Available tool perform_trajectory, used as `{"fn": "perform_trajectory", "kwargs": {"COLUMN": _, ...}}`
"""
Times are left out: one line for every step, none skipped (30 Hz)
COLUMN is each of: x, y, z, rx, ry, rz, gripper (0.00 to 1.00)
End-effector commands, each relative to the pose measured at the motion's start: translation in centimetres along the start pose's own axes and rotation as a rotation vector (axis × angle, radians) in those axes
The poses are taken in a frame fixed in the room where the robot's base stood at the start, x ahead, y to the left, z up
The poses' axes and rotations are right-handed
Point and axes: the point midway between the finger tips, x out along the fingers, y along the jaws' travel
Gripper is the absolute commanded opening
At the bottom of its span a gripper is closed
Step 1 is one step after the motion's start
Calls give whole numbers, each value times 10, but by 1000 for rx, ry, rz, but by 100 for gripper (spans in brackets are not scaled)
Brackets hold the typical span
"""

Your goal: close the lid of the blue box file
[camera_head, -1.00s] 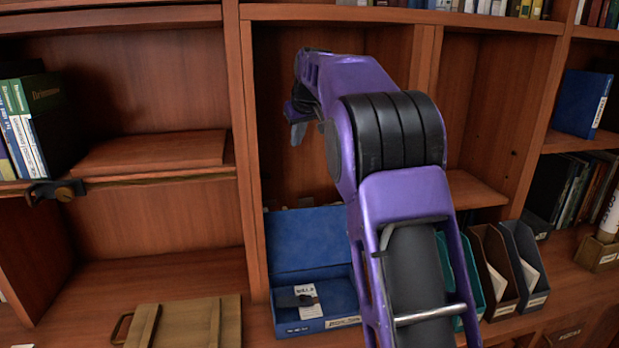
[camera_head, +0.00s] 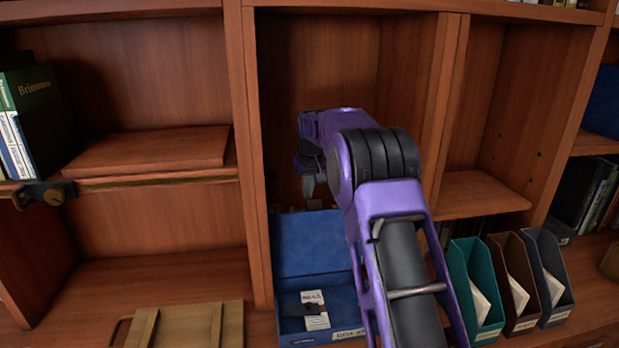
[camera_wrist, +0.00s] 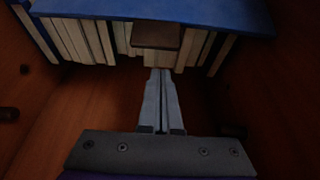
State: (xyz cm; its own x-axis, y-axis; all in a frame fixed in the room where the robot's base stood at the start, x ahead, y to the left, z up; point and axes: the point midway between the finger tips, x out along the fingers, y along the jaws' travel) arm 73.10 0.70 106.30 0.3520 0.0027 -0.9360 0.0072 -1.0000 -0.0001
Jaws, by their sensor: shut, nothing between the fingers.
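The blue box file (camera_head: 345,300) stands open on the shelf in the middle bay. Its lid (camera_head: 305,245) stands raised at the back. A white card (camera_head: 314,308) and a dark clip-like part show inside the box. My gripper (camera_head: 308,186) is just above the lid's top edge in the head view, its fingers pointing down. In the wrist view the shut fingers (camera_wrist: 163,75) hold nothing, and a blue panel (camera_wrist: 160,9), apparently the lid, crosses the top. I cannot tell whether the fingertips touch anything. My arm hides the box's right part.
A row of upright pale books (camera_wrist: 85,40) and a brown block (camera_wrist: 157,36) lie near my fingertips. Magazine files (camera_head: 473,290) stand right of the box. A wooden crate lid (camera_head: 185,325) lies to the left. Bay walls (camera_head: 252,150) flank my arm.

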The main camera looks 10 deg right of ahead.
Motion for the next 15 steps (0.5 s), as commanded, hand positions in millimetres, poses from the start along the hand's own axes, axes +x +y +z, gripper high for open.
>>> {"fn": "perform_trajectory", "kwargs": {"x": -3, "y": 0, "z": 3, "rx": 0, "ry": 2, "rz": 0, "gripper": 0}}
{"fn": "perform_trajectory", "kwargs": {"x": -6, "y": 0, "z": 6, "rx": 0, "ry": 2, "rz": 0, "gripper": 0}}
{"fn": "perform_trajectory", "kwargs": {"x": -10, "y": 0, "z": 10, "rx": 0, "ry": 3, "rz": 0, "gripper": 0}}
{"fn": "perform_trajectory", "kwargs": {"x": -11, "y": 0, "z": 13, "rx": 0, "ry": 2, "rz": 0, "gripper": 0}}
{"fn": "perform_trajectory", "kwargs": {"x": -13, "y": 0, "z": 15, "rx": 0, "ry": 2, "rz": 0, "gripper": 0}}
{"fn": "perform_trajectory", "kwargs": {"x": -16, "y": 0, "z": 18, "rx": 0, "ry": 1, "rz": 0, "gripper": 0}}
{"fn": "perform_trajectory", "kwargs": {"x": -17, "y": 0, "z": 21, "rx": 0, "ry": 1, "rz": 0, "gripper": 0}}
{"fn": "perform_trajectory", "kwargs": {"x": -19, "y": 0, "z": 22, "rx": 0, "ry": 2, "rz": 0, "gripper": 0}}
{"fn": "perform_trajectory", "kwargs": {"x": -20, "y": 0, "z": 25, "rx": 0, "ry": 1, "rz": 0, "gripper": 0}}
{"fn": "perform_trajectory", "kwargs": {"x": -21, "y": 0, "z": 26, "rx": 0, "ry": 1, "rz": 0, "gripper": 0}}
{"fn": "perform_trajectory", "kwargs": {"x": -22, "y": 0, "z": 27, "rx": 0, "ry": 1, "rz": 0, "gripper": 0}}
{"fn": "perform_trajectory", "kwargs": {"x": -23, "y": 0, "z": 29, "rx": 0, "ry": 1, "rz": 0, "gripper": 0}}
{"fn": "perform_trajectory", "kwargs": {"x": -24, "y": 0, "z": 30, "rx": 0, "ry": 1, "rz": 0, "gripper": 0}}
{"fn": "perform_trajectory", "kwargs": {"x": -24, "y": 0, "z": 30, "rx": 0, "ry": 1, "rz": 0, "gripper": 0}}
{"fn": "perform_trajectory", "kwargs": {"x": -24, "y": 0, "z": 31, "rx": 0, "ry": 1, "rz": 0, "gripper": 0}}
